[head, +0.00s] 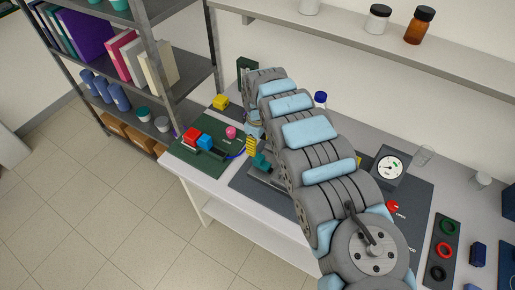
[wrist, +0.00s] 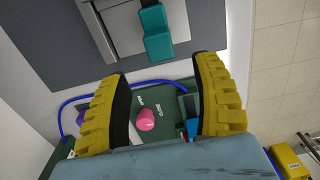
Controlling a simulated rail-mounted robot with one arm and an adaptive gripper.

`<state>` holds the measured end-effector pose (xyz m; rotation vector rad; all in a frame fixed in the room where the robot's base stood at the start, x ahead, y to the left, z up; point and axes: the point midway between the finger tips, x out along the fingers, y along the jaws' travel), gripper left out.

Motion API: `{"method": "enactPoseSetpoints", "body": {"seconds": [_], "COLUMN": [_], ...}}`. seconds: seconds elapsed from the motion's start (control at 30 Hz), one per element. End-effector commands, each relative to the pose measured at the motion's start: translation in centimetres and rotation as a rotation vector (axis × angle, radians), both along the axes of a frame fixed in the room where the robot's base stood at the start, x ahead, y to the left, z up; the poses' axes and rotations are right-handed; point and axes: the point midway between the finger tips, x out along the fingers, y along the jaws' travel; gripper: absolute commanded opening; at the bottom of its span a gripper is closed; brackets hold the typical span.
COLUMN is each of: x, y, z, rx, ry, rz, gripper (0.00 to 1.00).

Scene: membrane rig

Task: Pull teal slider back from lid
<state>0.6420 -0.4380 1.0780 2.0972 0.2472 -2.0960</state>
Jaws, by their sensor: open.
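The teal slider (wrist: 158,42) shows in the wrist view as teal blocks beside a grey metal part (wrist: 120,30), which may be the lid. It lies beyond my fingertips, apart from them. In the head view the teal slider (head: 262,161) sits on the bench just right of my gripper (head: 252,146). My gripper (wrist: 160,70) is open, its two yellow ribbed fingers wide apart with nothing held between them. In the head view my arm hides much of the rig around the slider.
A pink knob (wrist: 146,120) stands on a green panel beyond the fingers, with a blue tube (wrist: 85,97) beside it. A gauge (head: 389,168) stands right of my arm. A shelf (head: 400,40) runs above.

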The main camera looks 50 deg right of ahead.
Motion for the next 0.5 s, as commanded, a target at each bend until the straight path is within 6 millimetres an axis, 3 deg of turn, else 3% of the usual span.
{"method": "enactPoseSetpoints", "body": {"seconds": [0.3, 0.5], "x": [0.1, 0.0], "y": [-0.1, 0.1], "z": [3.3, 4.1], "rx": [-0.003, 0.001], "ry": [-0.001, 0.001], "rz": [0.001, 0.0], "gripper": [0.65, 0.65]}}
